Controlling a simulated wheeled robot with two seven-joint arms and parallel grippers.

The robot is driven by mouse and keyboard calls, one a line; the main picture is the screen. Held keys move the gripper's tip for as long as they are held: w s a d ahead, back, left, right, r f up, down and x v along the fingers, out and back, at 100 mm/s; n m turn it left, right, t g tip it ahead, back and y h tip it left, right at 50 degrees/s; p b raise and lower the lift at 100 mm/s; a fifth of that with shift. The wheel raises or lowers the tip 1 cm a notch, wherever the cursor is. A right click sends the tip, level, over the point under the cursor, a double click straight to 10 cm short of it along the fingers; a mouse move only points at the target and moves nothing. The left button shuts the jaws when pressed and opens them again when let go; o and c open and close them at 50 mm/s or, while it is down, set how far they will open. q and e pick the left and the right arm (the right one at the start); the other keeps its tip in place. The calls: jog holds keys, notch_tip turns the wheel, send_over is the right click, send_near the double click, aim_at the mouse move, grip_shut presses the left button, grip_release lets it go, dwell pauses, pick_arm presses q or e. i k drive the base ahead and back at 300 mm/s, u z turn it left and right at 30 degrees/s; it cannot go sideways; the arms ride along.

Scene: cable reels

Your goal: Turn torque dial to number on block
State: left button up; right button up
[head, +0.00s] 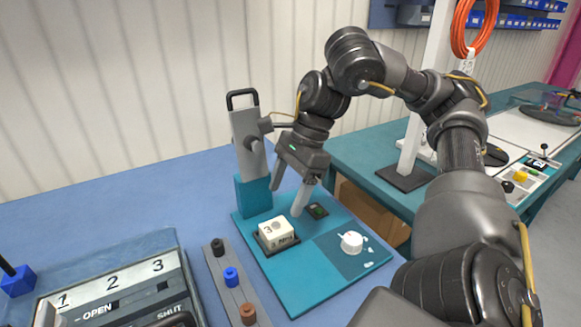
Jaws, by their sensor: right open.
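A white block (276,232) sits in a dark holder on the teal board (295,291). Its top shows a 3 beside a round mark; the lettering on its front is too small to read surely. The white dial (351,243) stands on a darker teal panel at the board's right, with small pale marks around its right side. I cannot tell which mark it points to. My right gripper (287,202) is open and empty, pointing down above the back of the board, behind the block and left of the dial. My left gripper is not in view.
A grey and teal column (250,160) with a black handle and side knob stands at the board's back left. A strip (238,291) with coloured pegs lies left of the board. A numbered OPEN/SHUT box (118,290) is at lower left. The blue table behind is clear.

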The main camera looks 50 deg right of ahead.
aim_at(351, 242)
jog(key=k, duration=2)
